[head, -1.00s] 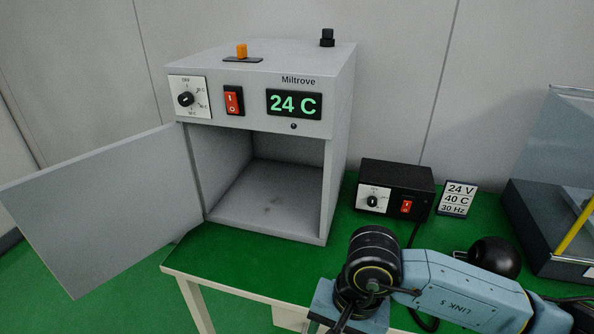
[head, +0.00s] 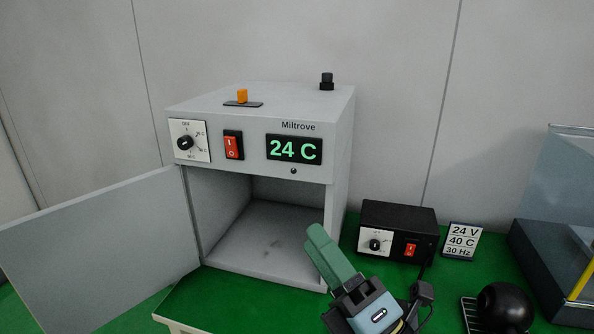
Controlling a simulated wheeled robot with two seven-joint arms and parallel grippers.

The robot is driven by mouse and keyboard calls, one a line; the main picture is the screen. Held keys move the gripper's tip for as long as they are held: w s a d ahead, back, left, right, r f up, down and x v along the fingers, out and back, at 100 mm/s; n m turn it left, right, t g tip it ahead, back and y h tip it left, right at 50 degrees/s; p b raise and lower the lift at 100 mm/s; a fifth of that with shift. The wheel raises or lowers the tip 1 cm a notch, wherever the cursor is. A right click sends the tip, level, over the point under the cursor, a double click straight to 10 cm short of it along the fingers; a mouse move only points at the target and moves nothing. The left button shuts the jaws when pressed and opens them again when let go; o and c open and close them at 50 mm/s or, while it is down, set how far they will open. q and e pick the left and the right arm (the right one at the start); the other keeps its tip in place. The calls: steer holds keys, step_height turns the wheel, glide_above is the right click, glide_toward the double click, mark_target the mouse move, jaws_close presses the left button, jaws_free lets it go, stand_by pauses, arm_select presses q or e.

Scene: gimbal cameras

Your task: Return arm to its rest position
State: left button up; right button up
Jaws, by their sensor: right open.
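My right gripper (head: 320,242) shows at the lower middle of the head view, with its green fingers pointing up and to the left. It stands in front of the right part of the open grey oven (head: 262,170). The fingers are seen nearly side-on and overlap, but they are open, with nothing visible between them. They hide part of the oven's lower right front edge. Whether they touch the oven cannot be told. The oven's chamber looks empty, and its display reads 24 C. My left gripper is not in view.
The oven door (head: 105,250) is swung wide open to the left. A black control box (head: 398,232) and a label card (head: 461,242) stand right of the oven on the green table (head: 245,308). A black ball (head: 505,306) and a glass-sided case (head: 545,265) are farther right.

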steer(key=w+d+f+m+t+h, duration=0.1)
steer(key=w+d+f+m+h, duration=0.2)
steer(key=d+f+m+h, duration=0.65)
steer(key=s+d+f+m+g+h, duration=0.4)
steer(key=d+f+m+g+h, duration=0.25)
steer(key=f+m, duration=0.55)
steer(key=s+d+f+m+g, duration=0.3)
steer(key=s+f+m+g, duration=0.6)
steer(key=s, duration=0.7)
step_height(320, 180, down, 26)
steer(key=s+n+g, duration=0.2)
steer(key=n, duration=0.1)
steer(key=s+d+f, duration=0.2)
steer(key=s+f, duration=1.2)
steer(key=s, duration=0.2)
steer(key=shift+s+d+f+g+y, duration=0.15)
steer(key=shift+d+f+g+y, duration=0.2)
steer(key=shift+f+g, duration=0.1)
